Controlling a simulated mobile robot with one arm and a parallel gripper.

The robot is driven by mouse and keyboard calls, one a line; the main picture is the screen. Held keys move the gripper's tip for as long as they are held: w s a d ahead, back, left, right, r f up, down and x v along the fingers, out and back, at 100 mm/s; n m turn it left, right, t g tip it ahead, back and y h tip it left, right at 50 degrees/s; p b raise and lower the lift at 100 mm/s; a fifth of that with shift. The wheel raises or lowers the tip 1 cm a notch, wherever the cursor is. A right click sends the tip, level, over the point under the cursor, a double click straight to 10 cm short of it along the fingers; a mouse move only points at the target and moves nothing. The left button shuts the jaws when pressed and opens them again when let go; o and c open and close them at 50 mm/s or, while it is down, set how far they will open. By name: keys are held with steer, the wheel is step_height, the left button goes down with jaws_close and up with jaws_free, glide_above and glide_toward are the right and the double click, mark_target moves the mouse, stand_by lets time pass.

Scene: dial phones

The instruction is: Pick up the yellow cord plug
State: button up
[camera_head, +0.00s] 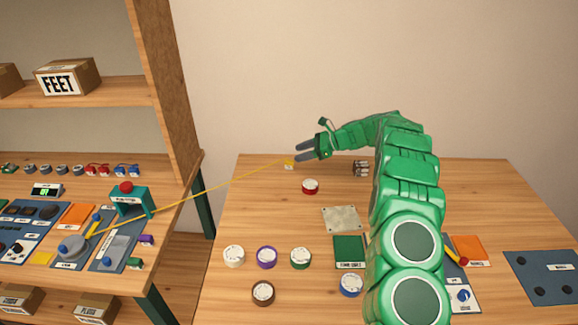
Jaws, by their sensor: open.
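A thin yellow cord (215,189) runs taut from the panels on the left bench, across the gap, to the far left part of the right table. Its small yellow and white plug (289,164) is at the cord's end, near the back edge of the right table. My gripper (300,152) is just above and to the right of the plug, with its grey fingers pointing left and apart. Nothing shows between the fingers. Whether the fingers touch the plug cannot be told.
A red dial (310,187) lies in front of my gripper. A grey plate (341,219) and several round dials, including a purple one (266,257), lie nearer. A small dark object (361,168) stands right of my gripper. A shelf post (165,80) rises at left. The back-left tabletop is mostly clear.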

steer(key=m+t, duration=0.1)
steer(key=m, duration=0.1)
glide_toward(289, 169)
steer(key=shift+w+a+r+y, duration=0.15)
steer(key=shift+w+a+y, duration=0.05)
steer(key=shift+w+a, duration=0.3)
steer(key=shift+w+a+r+y, duration=0.2)
steer(key=shift+w+a, duration=0.2)
steer(key=shift+w, duration=0.15)
steer(key=shift+s+x, duration=0.15)
steer(key=shift+x, duration=1.8)
steer(key=shift+s+x, duration=0.2)
steer(key=shift+x, duration=1.75)
steer(key=shift+f, duration=0.15)
steer(key=shift+c, duration=0.3)
jaws_close()
